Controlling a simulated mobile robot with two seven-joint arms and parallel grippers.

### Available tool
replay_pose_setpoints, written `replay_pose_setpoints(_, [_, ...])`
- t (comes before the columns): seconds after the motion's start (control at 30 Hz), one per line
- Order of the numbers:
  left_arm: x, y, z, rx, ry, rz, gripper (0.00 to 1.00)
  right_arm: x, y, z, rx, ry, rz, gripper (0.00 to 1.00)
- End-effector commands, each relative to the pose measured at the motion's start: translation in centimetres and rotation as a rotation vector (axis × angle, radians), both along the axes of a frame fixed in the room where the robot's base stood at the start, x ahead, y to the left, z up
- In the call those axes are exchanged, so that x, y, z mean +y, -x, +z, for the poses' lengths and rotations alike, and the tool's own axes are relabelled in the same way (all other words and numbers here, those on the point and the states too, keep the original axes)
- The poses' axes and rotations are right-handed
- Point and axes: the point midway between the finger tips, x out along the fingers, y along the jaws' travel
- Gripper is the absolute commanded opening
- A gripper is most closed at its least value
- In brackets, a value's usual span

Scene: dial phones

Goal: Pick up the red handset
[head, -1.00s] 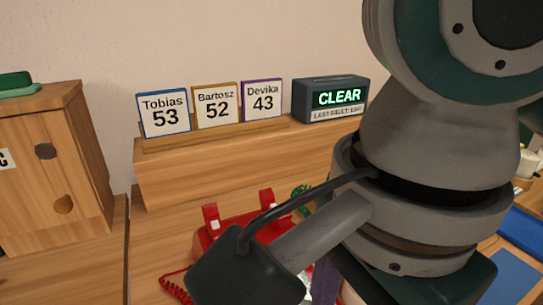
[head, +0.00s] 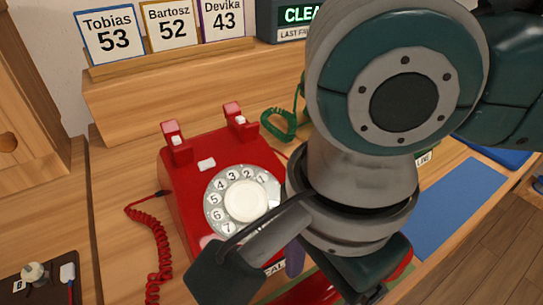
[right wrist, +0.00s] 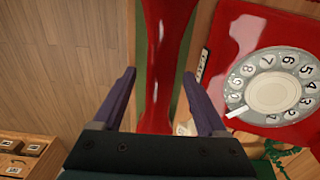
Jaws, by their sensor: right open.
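The red handset (right wrist: 167,50) runs lengthwise between the two purple fingers of my open right gripper (right wrist: 160,76) in the right wrist view. The fingers stand on either side of it with gaps; their height relative to it is hard to tell. In the head view, part of the handset (head: 312,293) shows at the bottom edge, mostly hidden behind my right arm. The red dial phone (head: 190,180) sits beside it, with an empty cradle. The phone's dial also shows in the right wrist view (right wrist: 270,92). My left gripper is not in view.
A coiled red cord (head: 160,245) lies left of the phone. A green cord or handset part (head: 278,124) is behind it. Name cards (head: 110,35) and a CLEAR display (head: 290,15) stand on the back shelf. A blue mat (head: 455,205) lies at right.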

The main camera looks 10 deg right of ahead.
Motion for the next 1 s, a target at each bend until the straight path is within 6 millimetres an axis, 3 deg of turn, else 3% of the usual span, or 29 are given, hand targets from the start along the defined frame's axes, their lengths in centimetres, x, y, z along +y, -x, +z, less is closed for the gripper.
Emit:
replay_pose_setpoints(0.07, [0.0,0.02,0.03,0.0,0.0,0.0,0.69,0.01,0.0,0.05,0.0,0.0,0.0,0.75])
replay_pose_setpoints(0.73, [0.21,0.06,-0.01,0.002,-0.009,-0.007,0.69,0.02,0.01,0.07,0.0,0.0,0.0,0.0])
replay_pose_setpoints(1.0, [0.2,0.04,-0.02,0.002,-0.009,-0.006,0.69,0.02,0.01,0.07,0.0,0.0,0.0,0.0])
